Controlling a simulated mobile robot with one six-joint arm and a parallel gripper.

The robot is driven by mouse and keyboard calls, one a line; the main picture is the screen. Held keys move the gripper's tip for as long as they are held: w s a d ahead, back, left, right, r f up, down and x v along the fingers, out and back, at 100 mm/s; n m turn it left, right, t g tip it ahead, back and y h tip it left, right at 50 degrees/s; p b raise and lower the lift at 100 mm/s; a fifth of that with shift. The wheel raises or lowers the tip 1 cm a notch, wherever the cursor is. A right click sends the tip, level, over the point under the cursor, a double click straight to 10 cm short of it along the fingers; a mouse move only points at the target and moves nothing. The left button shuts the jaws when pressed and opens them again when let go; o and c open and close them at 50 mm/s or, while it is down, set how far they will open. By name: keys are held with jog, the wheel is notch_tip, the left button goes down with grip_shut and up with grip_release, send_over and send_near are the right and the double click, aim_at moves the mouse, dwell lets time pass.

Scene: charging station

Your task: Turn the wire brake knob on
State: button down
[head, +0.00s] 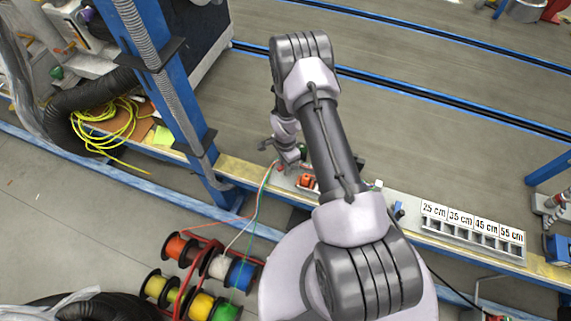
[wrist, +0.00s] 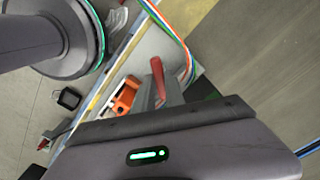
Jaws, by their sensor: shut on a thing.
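The red knob (wrist: 157,73), which I take to be the wire brake knob, shows in the wrist view as a narrow upright piece at my fingertips. My gripper (wrist: 163,92) is shut on it, and the grey fingers hide its lower part. In the head view my gripper (head: 281,147) reaches down to the workbench at the middle, and the knob is too small and covered there to make out its angle. Coloured wires (wrist: 174,33) run close by the knob and also show in the head view (head: 264,185).
An orange device (wrist: 125,96) sits on the bench just left of my fingers. Coloured wire spools (head: 190,275) stand at the lower left. A labelled length rack (head: 473,240) is on the bench at the right. A blue post (head: 165,90) rises at the left.

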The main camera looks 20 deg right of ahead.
jog(key=m+b, duration=0.2)
jog(key=m, duration=0.3)
jog(key=shift+f+m+b, duration=0.1)
jog(key=shift+m+b, duration=0.2)
jog(key=shift+b, duration=0.05)
jog(key=m+b, duration=0.2)
jog(key=m, duration=0.2)
jog(key=shift+m, duration=0.4)
jog(key=c, duration=1.4)
grip_release()
jog(key=shift+r, duration=0.25)
notch_tip(320, 180, up, 17)
jog(key=p, duration=0.6)
jog(key=shift+r, duration=0.1)
